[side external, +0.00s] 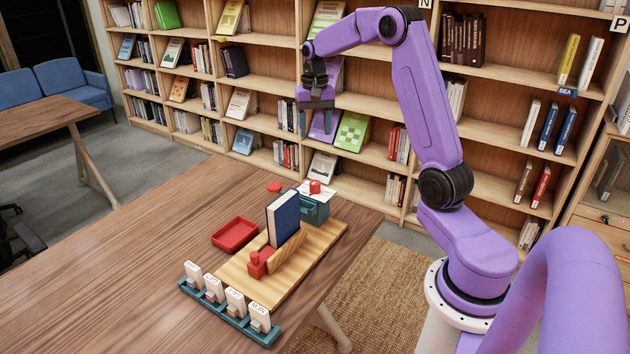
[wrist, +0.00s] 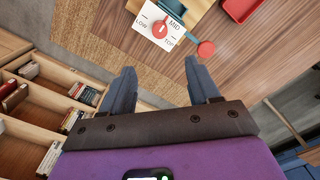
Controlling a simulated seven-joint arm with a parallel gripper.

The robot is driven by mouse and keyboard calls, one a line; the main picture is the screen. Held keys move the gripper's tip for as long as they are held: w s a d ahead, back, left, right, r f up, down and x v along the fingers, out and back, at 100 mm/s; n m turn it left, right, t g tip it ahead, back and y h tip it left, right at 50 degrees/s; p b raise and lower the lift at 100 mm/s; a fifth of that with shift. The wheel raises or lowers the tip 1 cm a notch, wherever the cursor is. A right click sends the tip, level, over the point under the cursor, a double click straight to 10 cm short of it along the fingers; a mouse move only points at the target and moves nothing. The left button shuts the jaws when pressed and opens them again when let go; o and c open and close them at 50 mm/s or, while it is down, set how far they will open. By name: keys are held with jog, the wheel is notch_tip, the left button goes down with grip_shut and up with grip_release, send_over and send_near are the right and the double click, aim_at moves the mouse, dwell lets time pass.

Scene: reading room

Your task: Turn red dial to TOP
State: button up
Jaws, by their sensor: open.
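The red dial (side external: 315,187) sits on a white plate (side external: 328,195) by a teal box (side external: 314,210) at the table's far right end. In the wrist view the dial (wrist: 160,30) is near the top, on the plate with the words LOW, MID and TOP. A small pale mark shows on the dial, but I cannot tell which word it faces. My gripper (side external: 316,101) is raised well above the table, apart from the dial. In the wrist view its two fingers (wrist: 161,84) are spread with nothing between them.
A red disc (side external: 274,187) lies beside the box. A blue book (side external: 284,218) stands on a wooden board (side external: 250,284) near a red piece (side external: 258,264). A red tray (side external: 235,246) and a teal rack (side external: 225,314) with white tags are nearby. Bookshelves stand behind. The table's left is clear.

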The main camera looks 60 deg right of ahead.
aim_at(315, 182)
notch_tip(315, 182, down, 17)
jog(key=shift+f, duration=0.15)
dwell(0.5)
jog(key=c, duration=1.1)
jog(key=shift+o, duration=0.3)
